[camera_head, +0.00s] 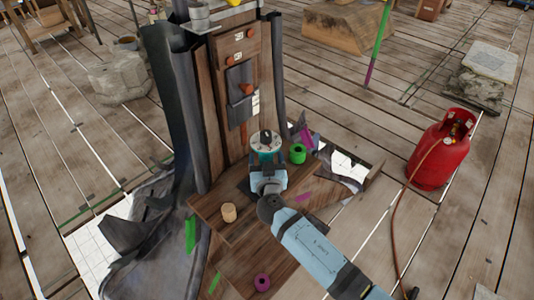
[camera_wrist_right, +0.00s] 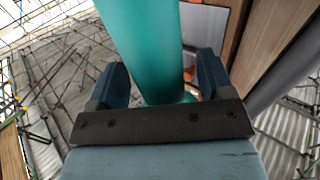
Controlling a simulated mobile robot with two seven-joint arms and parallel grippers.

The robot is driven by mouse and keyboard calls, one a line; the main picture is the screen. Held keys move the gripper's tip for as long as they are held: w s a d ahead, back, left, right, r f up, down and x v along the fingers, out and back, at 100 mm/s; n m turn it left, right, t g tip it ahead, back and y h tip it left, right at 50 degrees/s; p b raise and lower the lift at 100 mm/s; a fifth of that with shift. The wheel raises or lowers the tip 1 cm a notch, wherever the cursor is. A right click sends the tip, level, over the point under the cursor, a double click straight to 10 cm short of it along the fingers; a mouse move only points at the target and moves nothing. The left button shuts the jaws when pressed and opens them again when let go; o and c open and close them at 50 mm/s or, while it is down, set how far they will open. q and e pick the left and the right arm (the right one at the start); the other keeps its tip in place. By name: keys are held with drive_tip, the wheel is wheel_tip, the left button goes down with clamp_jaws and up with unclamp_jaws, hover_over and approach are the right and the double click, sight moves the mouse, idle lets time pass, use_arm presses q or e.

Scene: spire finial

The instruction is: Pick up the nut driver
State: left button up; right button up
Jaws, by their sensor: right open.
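My right gripper (camera_head: 267,170) is over the wooden bench, just in front of the upright panel. A teal cylinder with a pale round top (camera_head: 266,143) shows at its jaws. In the right wrist view my two fingers (camera_wrist_right: 162,78) are apart, with the teal cylinder (camera_wrist_right: 145,45) in view between them; I cannot tell whether it touches either finger. An orange-brown tool-like piece (camera_head: 245,130) is on the panel behind. I cannot tell for sure which of these is the nut driver. My left gripper is not in view.
The wooden bench (camera_head: 235,245) carries a tan cylinder (camera_head: 229,213), a green ring (camera_head: 298,153) and a magenta ring (camera_head: 262,282). The wooden panel (camera_head: 225,75) rises close behind. A red gas cylinder (camera_head: 440,153) with a hose stands on the plank floor at right.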

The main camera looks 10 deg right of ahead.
drive_tip(key=shift+w, duration=0.2)
drive_tip(key=shift+s, duration=0.2)
drive_tip(key=shift+c, duration=0.2)
drive_tip(key=c, duration=1.1)
drive_tip(key=shift+o, duration=0.2)
drive_tip(key=shift+w+r, duration=0.1)
drive_tip(key=shift+r, duration=0.1)
drive_tip(key=shift+r, duration=0.6)
wheel_tip(320, 180, up, 19)
drive_tip(key=shift+f+p, duration=0.2)
drive_tip(key=shift+p, duration=0.25)
